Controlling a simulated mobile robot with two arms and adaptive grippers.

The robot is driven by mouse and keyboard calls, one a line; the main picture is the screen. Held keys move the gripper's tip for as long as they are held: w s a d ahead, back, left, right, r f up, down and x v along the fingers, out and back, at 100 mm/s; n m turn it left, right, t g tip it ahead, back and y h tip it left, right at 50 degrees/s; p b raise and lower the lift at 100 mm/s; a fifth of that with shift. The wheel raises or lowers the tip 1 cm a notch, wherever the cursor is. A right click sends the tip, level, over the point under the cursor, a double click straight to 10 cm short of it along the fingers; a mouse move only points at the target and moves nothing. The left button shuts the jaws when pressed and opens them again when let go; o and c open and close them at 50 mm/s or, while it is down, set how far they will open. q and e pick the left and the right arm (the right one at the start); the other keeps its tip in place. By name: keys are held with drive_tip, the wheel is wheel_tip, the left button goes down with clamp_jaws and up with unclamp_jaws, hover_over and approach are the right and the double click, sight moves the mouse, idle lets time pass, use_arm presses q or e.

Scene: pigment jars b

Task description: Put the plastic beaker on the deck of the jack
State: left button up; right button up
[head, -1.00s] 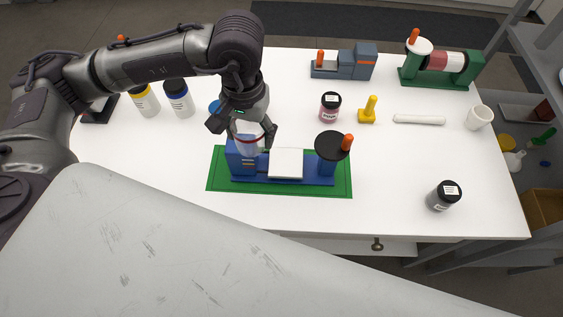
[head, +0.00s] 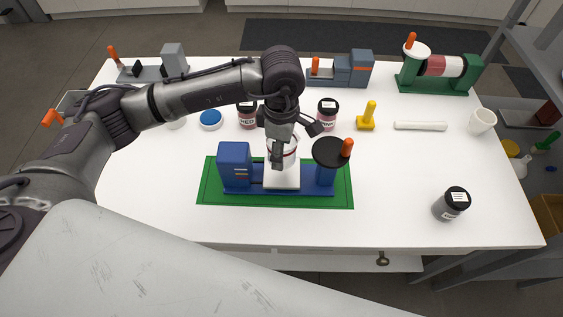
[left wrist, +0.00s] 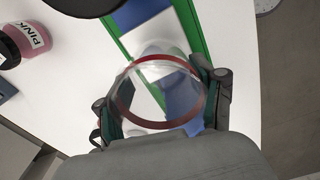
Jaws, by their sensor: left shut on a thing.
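The plastic beaker (head: 287,152) is clear with a red band near its rim. It also shows in the left wrist view (left wrist: 165,92), seen from above. My left gripper (head: 292,142) is shut on it, with one finger on each side (left wrist: 160,104). The beaker is over the white deck (head: 283,181) of the blue jack (head: 235,165); I cannot tell whether its base touches the deck. The jack stands on a green mat (head: 215,196) and has a black disc with an orange handle at its right end. My right gripper is not in view.
A red jar (head: 248,116) and a pink jar (head: 327,113) stand behind the jack. A yellow-handled piece (head: 367,118), a white rod (head: 420,126) and a white cup (head: 482,122) lie right. The front left table is clear.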

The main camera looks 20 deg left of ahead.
use_arm(q)
wheel_tip(320, 180, down, 6)
drive_tip(key=shift+r+p, duration=0.2)
drive_tip(key=shift+p, duration=0.2)
drive_tip(key=shift+f, duration=0.1)
drive_tip(key=shift+f, duration=0.15)
drive_tip(key=o, duration=1)
